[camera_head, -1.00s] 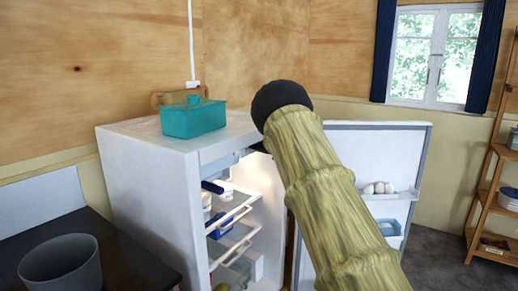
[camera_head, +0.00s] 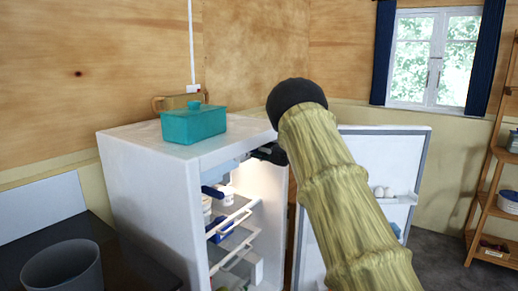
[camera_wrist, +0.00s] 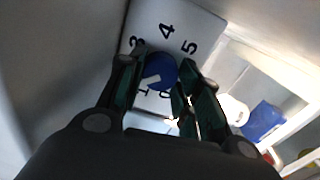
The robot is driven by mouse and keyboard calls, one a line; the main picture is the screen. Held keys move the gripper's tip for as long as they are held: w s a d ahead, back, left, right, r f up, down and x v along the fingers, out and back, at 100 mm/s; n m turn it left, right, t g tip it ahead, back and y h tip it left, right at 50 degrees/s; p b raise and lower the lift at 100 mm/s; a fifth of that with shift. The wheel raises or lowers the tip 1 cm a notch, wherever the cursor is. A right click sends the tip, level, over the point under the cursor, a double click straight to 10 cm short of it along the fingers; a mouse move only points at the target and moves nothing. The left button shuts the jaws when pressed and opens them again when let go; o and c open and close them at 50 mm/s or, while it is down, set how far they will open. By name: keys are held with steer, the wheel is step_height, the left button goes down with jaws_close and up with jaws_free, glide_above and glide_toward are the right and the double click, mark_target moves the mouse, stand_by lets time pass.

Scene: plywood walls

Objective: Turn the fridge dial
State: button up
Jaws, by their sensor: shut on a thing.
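The fridge (camera_head: 150,190) stands with its door open in the head view, door (camera_head: 385,165) swung to the right. In the wrist view, the blue dial (camera_wrist: 162,72) sits on a light panel (camera_wrist: 188,22) marked with numbers, with 3, 4 and 5 clearly readable. Its white pointer (camera_wrist: 150,82) points to the lower left, toward what looks like the 1. My gripper (camera_wrist: 162,60) is shut on the dial, one finger on each side. In the head view, my gripper shows only as a dark shape at the top of the fridge opening; my arm hides part of it.
A teal lidded box (camera_head: 193,123) and a tan item (camera_head: 180,99) stand on the fridge top. White-edged shelves (camera_head: 235,222) hold containers below my gripper. A dark counter with a grey bin (camera_head: 62,268) is at left; a wooden rack (camera_head: 487,190) is at far right.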

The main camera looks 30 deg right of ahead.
steer(key=shift+r+m+p, duration=0.1)
steer(key=shift+m+p, duration=3.15)
steer(key=shift+m, duration=3.15)
steer(key=o, duration=1.1)
steer(key=shift+d, duration=0.1)
steer(key=shift+c, duration=0.2)
steer(key=shift+f, duration=0.2)
